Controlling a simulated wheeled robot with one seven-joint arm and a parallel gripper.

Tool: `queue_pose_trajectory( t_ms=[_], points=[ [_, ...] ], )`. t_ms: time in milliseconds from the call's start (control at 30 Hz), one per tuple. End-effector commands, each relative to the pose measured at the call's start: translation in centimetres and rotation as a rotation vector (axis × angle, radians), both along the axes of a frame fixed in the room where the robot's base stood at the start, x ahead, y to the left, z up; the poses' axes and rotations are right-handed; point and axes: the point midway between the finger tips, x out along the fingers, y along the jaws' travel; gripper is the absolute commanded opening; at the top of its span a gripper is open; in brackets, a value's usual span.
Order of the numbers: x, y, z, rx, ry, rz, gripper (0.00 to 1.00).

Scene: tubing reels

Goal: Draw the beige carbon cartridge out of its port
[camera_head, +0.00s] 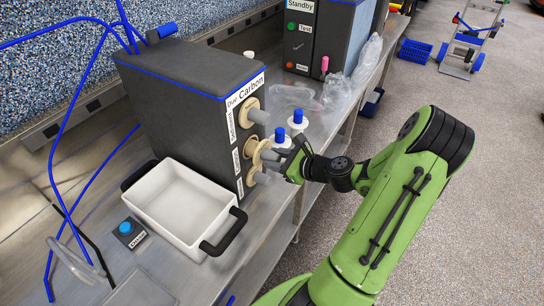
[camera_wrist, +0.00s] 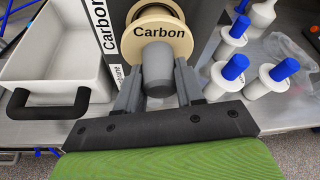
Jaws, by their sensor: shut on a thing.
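The beige carbon cartridge (camera_wrist: 152,32) shows in the wrist view as a round beige flange marked "Carbon" with a grey knob. My gripper (camera_wrist: 158,85) is shut on this knob, one finger on each side. In the head view, the cartridge's flange (camera_head: 261,153) stands in front of a beige port ring (camera_head: 248,147) on the dark grey cabinet (camera_head: 185,95). My gripper (camera_head: 280,158) meets it from the right. How much of the cartridge's body is still inside the port is hidden.
Another beige cartridge (camera_head: 252,112) sits higher on the cabinet face. A white tray (camera_head: 163,232) with black handles stands at left. Several white bottles with blue caps (camera_wrist: 285,69) stand close at right. Blue tubing runs at far left.

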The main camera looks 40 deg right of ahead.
Motion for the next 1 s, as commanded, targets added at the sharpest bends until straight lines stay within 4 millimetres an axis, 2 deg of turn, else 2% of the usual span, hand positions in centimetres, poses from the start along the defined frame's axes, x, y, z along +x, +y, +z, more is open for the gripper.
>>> queue_pose_trajectory(
  t_ms=[1000],
  points=[
    [-4.4, -1.6, 0.0, 0.001, 0.002, -0.002, 0.00]
  ],
)
